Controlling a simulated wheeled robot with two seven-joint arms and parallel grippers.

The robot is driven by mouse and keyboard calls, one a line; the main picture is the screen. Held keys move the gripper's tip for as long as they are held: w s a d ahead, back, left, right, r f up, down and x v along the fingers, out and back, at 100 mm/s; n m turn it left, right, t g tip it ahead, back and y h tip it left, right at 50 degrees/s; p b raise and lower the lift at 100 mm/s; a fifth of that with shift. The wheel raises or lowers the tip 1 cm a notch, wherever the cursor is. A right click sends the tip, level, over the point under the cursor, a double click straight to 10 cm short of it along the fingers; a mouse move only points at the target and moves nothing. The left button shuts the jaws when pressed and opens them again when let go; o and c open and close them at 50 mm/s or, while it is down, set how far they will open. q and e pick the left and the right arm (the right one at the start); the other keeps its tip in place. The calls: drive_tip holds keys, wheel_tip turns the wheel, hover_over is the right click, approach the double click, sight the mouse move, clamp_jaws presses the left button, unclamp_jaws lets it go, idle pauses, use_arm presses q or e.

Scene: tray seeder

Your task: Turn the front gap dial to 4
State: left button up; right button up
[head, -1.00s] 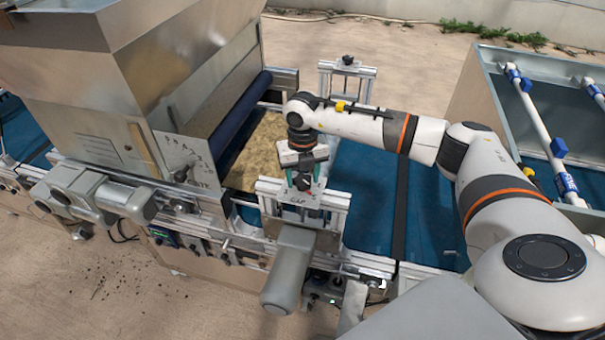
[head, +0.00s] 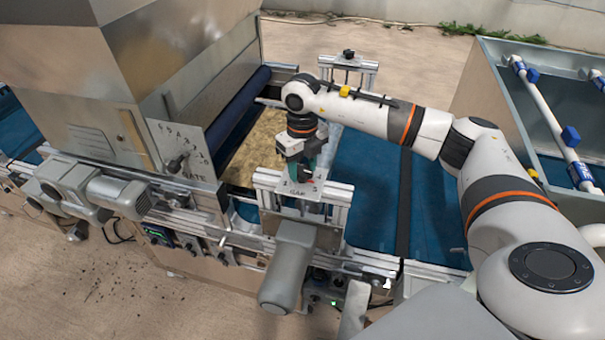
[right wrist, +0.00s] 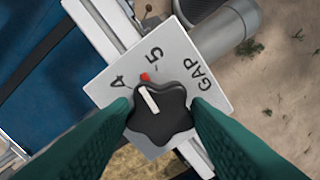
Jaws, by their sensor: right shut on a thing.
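The front gap dial is a black star-shaped knob (right wrist: 160,118) with a white pointer line, on a pale plate (right wrist: 188,57) marked GAP, 4 and 5. The pointer lies between the 4 and the 5, close to a red dot. My right gripper (right wrist: 160,112) is shut on the knob, with one green finger on each side of it. In the head view my right gripper (head: 303,174) reaches down to the GAP plate (head: 287,188) and hides most of the knob. My left gripper is not in view.
A second dial marked GATE (head: 180,165) is on the hopper's side at left. A grey motor (head: 288,275) hangs below the GAP plate. A blue belt (head: 372,200) runs to the right, and an upright metal bracket (head: 348,72) stands behind my gripper.

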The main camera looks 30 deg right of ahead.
drive_tip(key=n+b, duration=0.3)
drive_tip(key=shift+f+n, duration=0.15)
drive_tip(key=shift+n, duration=0.25)
drive_tip(key=shift+r+n+b, duration=0.25)
drive_tip(key=shift+n+b, duration=1.05)
drive_tip(key=shift+n, duration=0.3)
drive_tip(key=o, duration=1)
